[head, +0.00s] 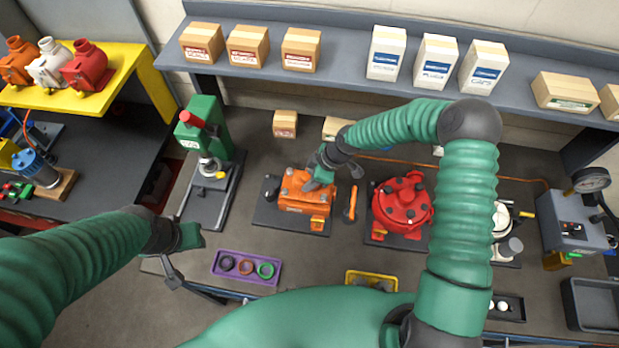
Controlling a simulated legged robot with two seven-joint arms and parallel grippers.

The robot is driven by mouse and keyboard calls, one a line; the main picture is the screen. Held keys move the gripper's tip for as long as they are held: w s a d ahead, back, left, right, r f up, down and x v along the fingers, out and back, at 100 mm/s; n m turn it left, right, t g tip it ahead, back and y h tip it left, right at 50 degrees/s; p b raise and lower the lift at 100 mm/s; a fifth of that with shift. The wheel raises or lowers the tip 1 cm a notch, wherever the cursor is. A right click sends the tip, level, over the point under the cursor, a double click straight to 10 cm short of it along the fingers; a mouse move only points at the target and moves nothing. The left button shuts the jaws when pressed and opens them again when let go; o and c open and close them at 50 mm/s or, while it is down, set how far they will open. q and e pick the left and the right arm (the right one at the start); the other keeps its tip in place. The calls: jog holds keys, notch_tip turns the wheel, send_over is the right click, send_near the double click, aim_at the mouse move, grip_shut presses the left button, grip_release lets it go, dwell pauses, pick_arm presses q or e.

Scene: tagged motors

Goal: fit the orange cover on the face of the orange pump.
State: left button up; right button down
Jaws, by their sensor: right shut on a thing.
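The orange pump (293,207) sits on a dark base plate in the middle of the bench. My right gripper (315,184) reaches down onto its top from the upper right and is shut on an orange piece there, which I take to be the orange cover. The cover's outline merges with the pump, so I cannot tell whether it is seated or just above the face. A separate slim orange part (350,204) stands just right of the pump. My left gripper (173,279) hangs at the bench's front left edge, away from the pump; its fingers are unclear.
A red pump (402,204) stands right of the orange one, a green press (205,135) to the left. A purple tray (231,278) with rings and a yellow tray (371,275) lie in front. Boxes line the shelf (345,72) behind.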

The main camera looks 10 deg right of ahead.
aim_at(308, 177)
jog(key=shift+f+b, duration=1.2)
jog(key=shift+f, duration=0.3)
jog(key=c, duration=1.3)
grip_release()
jog(key=o, duration=0.4)
jog(key=shift+r, duration=0.1)
jog(key=shift+s, duration=0.1)
jog(key=shift+r+p, duration=2.15)
jog(key=shift+r, duration=0.85)
